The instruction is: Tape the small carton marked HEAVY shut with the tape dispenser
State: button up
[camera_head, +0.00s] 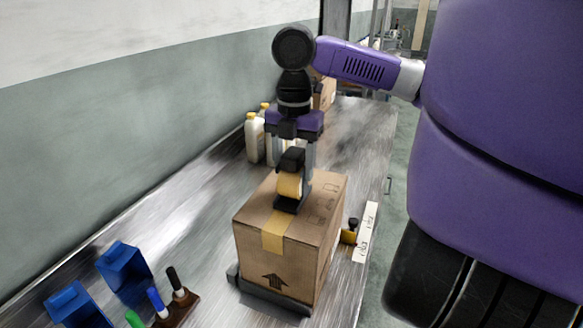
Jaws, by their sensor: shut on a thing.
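The small brown carton (273,255) stands upright on the metal bench, with a dark arrow printed on its near side. I cannot read the word HEAVY on it. A strip of yellowish tape (272,237) runs along the near part of its top and folds down over the near side. My gripper (296,165) points down above the carton and is shut on the black tape dispenser (291,162). The dispenser's tape roll (288,185) shows, and its lower end is at the carton's top, at the far end of the visible strip.
The carton rests on a dark flat base (270,296). White bottles (255,137) and another carton (325,93) stand farther back. Blue bins (123,263) and a marker holder (178,306) are at front left. A white label strip (366,232) lies along the right edge.

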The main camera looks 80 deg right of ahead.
jog(key=shift+s+d+f, duration=0.1)
jog(key=shift+s+d, duration=0.15)
jog(key=shift+d, duration=0.4)
jog(key=shift+s+d+f, duration=0.1)
jog(key=shift+s+d, duration=0.1)
jog(key=shift+d, duration=0.45)
jog(key=shift+s+d+p, duration=0.1)
jog(key=shift+s+d, duration=0.15)
jog(key=shift+d, duration=0.6)
jog(key=shift+s+d+p, duration=0.1)
jog(key=shift+s+d, duration=0.2)
jog(key=shift+d, duration=0.55)
jog(key=shift+s+d+p, duration=0.1)
jog(key=shift+s+d, duration=0.15)
jog(key=shift+d, duration=0.6)
jog(key=d, duration=0.1)
jog(key=s+d, duration=0.1)
jog(key=d, duration=0.1)
jog(key=d+p, duration=0.1)
jog(key=d, duration=0.1)
jog(key=shift+s+r, duration=0.2)
jog(key=shift+s, duration=0.1)
notch_tip(320, 180, up, 8)
jog(key=p, duration=0.6)
